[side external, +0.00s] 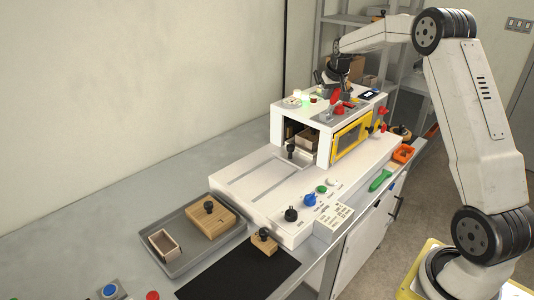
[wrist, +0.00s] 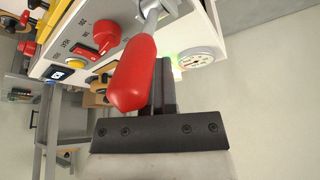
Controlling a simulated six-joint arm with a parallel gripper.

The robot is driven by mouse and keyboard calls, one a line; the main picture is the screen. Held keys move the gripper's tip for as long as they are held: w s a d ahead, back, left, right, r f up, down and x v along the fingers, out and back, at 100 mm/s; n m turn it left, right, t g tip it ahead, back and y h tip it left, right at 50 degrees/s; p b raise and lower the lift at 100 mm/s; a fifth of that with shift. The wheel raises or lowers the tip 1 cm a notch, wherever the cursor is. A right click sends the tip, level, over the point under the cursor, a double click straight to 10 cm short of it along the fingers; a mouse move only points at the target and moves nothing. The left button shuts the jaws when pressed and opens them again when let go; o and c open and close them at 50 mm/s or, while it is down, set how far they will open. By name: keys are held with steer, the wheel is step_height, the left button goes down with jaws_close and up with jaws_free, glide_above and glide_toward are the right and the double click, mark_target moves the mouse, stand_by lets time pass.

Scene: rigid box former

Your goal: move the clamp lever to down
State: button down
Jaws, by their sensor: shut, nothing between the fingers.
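The clamp lever (wrist: 133,75) has a thick red handle on a metal shaft and fills the middle of the wrist view. In the side view the red handle (side external: 336,97) stands up from the top of the white machine, partly hidden by my gripper. My gripper (wrist: 166,64) is shut and empty, its dark fingers right beside the handle, which overlaps them in the wrist view. I cannot tell whether they touch. In the side view my gripper (side external: 337,86) is just above the machine top, at the lever.
The machine (side external: 300,125) has a yellow-framed door (side external: 351,136). A grey tray (side external: 180,262) stands at front left.

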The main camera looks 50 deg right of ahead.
steer(key=shift+s+a+f, duration=0.25)
steer(key=shift+s+f, duration=0.35)
steer(key=shift+s, duration=0.05)
steer(key=shift+w, duration=0.15)
steer(key=shift+w, duration=0.85)
steer(key=shift+r, duration=0.15)
step_height(320, 180, up, 8)
steer(key=shift+d+r, duration=0.15)
stand_by(0.5)
steer(key=shift+w, duration=0.1)
